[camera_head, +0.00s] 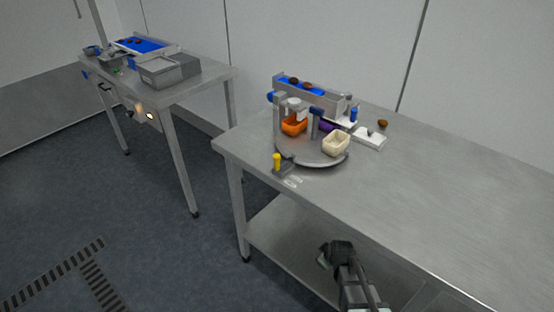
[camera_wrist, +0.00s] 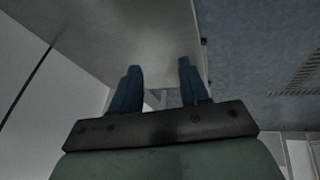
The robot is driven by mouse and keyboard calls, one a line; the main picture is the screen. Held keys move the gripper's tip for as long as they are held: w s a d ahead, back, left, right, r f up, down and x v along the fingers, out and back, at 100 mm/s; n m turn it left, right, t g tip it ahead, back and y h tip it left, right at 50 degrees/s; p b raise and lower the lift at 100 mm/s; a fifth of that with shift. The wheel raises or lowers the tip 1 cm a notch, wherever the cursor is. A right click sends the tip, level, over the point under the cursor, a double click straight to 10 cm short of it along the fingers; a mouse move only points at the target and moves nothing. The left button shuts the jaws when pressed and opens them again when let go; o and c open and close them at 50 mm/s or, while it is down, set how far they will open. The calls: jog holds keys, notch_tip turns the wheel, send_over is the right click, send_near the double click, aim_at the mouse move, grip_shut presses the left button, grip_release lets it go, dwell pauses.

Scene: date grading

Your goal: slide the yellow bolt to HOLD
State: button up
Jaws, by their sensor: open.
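The yellow bolt (camera_head: 277,161) stands upright as a small yellow knob on a grey block at the front left of the round turntable (camera_head: 318,162). Small pale labels (camera_head: 293,181) lie beside it on the table; their words are too small to read. My gripper (camera_head: 325,254) is low in the head view, in front of the table's front edge and well apart from the bolt. In the wrist view the two blue fingers of my gripper (camera_wrist: 160,82) are spread, with nothing between them. The bolt does not show in the wrist view.
The turntable carries an orange bin (camera_head: 294,125), a cream bin (camera_head: 336,144) and a purple bin. A conveyor with a blue belt (camera_head: 300,85) stands behind. A white scale (camera_head: 369,139) and a brown date (camera_head: 382,124) lie right. The steel table's (camera_head: 450,190) right side is clear.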

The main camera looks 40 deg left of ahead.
jog(key=s+a+r+n+y, duration=0.2)
jog(key=s+a+r+n, duration=0.1)
jog(key=a+r, duration=0.55)
jog(key=s+a+r+n+t+y, duration=0.15)
jog(key=s+a+r+n, duration=0.35)
jog(key=a, duration=0.7)
jog(key=s+a+r+g+y, duration=0.1)
jog(key=s+a+r+y, duration=0.15)
jog(key=a+r, duration=0.7)
notch_tip(320, 180, up, 29)
jog(key=m+g+h, duration=0.4)
jog(key=m+h, duration=0.6)
jog(key=m, duration=1.1)
send_over(277, 155)
notch_tip(277, 155, down, 14)
jog(key=shift+f, duration=0.1)
jog(key=shift+c, duration=0.2)
grip_shut()
